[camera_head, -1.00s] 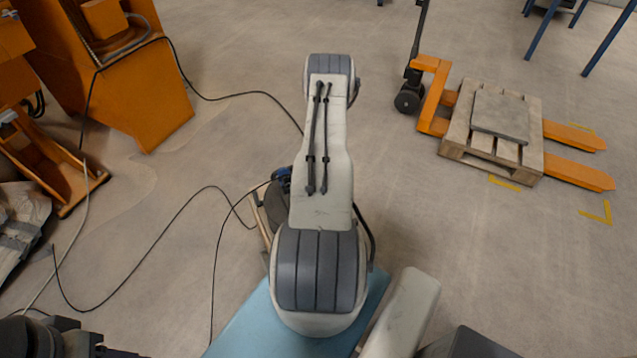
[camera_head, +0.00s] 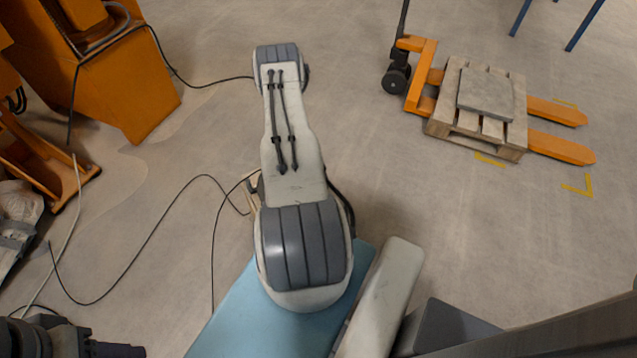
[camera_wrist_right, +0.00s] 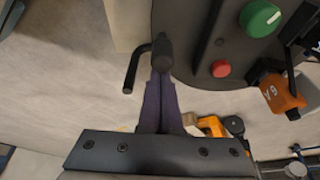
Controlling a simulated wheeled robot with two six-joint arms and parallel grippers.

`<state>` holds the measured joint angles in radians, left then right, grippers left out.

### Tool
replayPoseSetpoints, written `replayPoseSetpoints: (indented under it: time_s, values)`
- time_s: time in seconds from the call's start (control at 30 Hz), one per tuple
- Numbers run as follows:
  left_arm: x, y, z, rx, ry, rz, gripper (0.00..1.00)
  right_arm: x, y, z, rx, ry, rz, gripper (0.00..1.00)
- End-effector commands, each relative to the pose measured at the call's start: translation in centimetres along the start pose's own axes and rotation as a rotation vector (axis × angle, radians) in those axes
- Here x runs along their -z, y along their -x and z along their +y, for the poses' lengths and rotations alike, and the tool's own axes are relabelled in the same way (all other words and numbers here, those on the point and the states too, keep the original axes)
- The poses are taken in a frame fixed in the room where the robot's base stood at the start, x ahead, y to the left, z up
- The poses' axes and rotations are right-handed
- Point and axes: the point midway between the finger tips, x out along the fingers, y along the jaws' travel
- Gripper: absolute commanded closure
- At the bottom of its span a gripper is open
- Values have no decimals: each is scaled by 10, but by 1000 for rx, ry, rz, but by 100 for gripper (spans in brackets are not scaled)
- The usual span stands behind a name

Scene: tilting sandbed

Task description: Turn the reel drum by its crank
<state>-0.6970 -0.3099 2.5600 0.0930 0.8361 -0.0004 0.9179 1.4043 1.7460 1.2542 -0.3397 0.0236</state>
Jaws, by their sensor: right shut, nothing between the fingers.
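In the right wrist view my right gripper (camera_wrist_right: 163,82) is shut and empty, its two dark fingers together. Their tips are at or just under a black bent bar (camera_wrist_right: 131,76) with a round end, which looks like the crank; I cannot tell whether they touch. Beside it is a dark rounded panel or disc (camera_wrist_right: 201,71) with a green knob (camera_wrist_right: 260,18) and a red knob (camera_wrist_right: 221,68); I cannot tell if it belongs to the reel drum. In the head view my pale arm hides the reel area. Dark parts of my left gripper (camera_head: 115,350) show at the bottom left, cut off.
An orange machine (camera_head: 115,85) stands at the upper left. An orange pallet truck (camera_head: 420,75) with a wooden pallet (camera_head: 442,130) is at the upper right. Black cables (camera_head: 150,250) lie on the floor at the left. Open floor lies between arm and pallet.

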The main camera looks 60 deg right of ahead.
Motion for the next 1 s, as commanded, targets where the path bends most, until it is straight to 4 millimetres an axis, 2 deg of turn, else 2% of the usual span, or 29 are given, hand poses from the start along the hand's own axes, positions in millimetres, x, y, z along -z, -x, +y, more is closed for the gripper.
replayPoseSetpoints:
  time_s: [0.2,0.5,1.0]
  values:
    - [0,4,0,0,0,0,50,-17,6,10,-45,-126,0,100]
    - [0,4,0,0,0,0,50,-41,14,10,-42,-119,0,100]
    - [0,4,0,0,0,0,50,-46,16,10,-42,-122,0,100]
